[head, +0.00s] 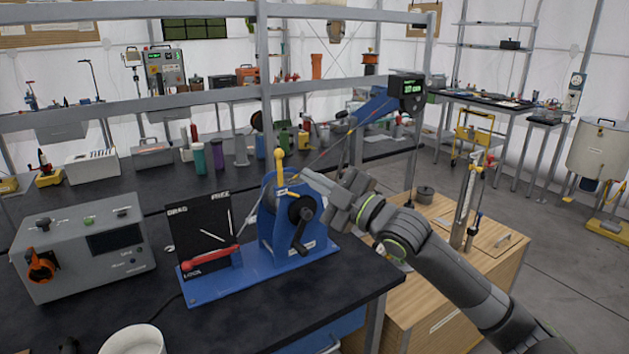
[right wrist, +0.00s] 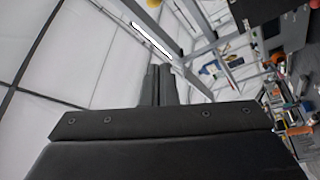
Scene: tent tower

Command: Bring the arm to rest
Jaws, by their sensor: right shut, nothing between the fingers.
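My right gripper (head: 306,176) is raised above the dark bench, just right of the top of the blue winch (head: 268,232). Its arm comes in from the lower right. Its fingers point left and are together with nothing between them; in the right wrist view the closed fingers (right wrist: 158,72) also show. The winch has a black crank (head: 300,225) and a yellow-knobbed lever (head: 279,160). I cannot tell whether the fingers touch the winch; they look apart from the crank. My left gripper is out of view.
A red-handled lever (head: 210,255) lies across the black lettered panel (head: 200,222) beside the winch. A grey control box (head: 85,250) and white container (head: 133,340) stand left. A wooden cabinet (head: 440,290) with an upright gauge (head: 467,205) is at right. Open floor lies beyond.

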